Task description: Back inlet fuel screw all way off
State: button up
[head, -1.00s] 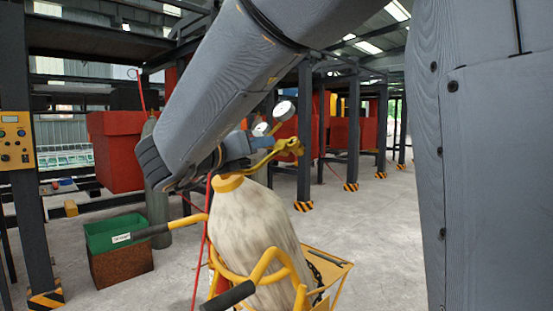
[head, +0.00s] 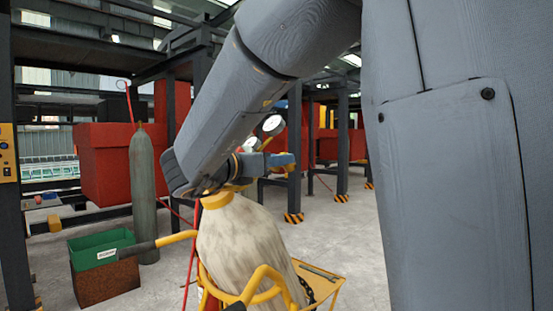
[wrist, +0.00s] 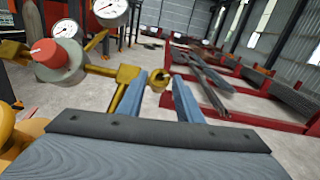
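The brass valve and regulator assembly sits at the top of a worn pale gas cylinder (head: 240,240). In the wrist view the regulator (wrist: 58,60) has a red knob, and brass pieces run right from it to a T-shaped fitting (wrist: 126,76). A small round brass screw end (wrist: 159,80) shows between the fingertips of my gripper (wrist: 160,84). The two blue-grey fingers stand apart with a gap beside the brass; I see no clear contact. In the head view my gripper (head: 282,160) is at the cylinder top, and my arm hides most of the fitting.
Two white gauges (head: 273,125) stand close behind my gripper. The cylinder rests in a yellow trolley (head: 262,285) with black grips. A green-and-brown bin (head: 100,262) and a tall grey cylinder (head: 145,190) stand left.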

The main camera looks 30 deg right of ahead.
jog(key=c, duration=0.8)
jog(key=shift+o, duration=0.2)
jog(key=shift+n, duration=0.3)
jog(key=shift+s+d+r+n+t+y+p, duration=0.2)
jog(key=shift+n+t+y+p, duration=1)
jog(key=shift+n, duration=1.25)
jog(key=shift+s+d+r+n+t+y+p, duration=0.2)
jog(key=shift+n+t+y+p, duration=0.4)
jog(key=shift+n+y, duration=1.5)
jog(key=shift+s+d+r+n+t+y+p, duration=0.2)
jog(key=shift+n+t+y+p, duration=0.75)
jog(key=shift+n, duration=1.9)
jog(key=shift+f, duration=0.15)
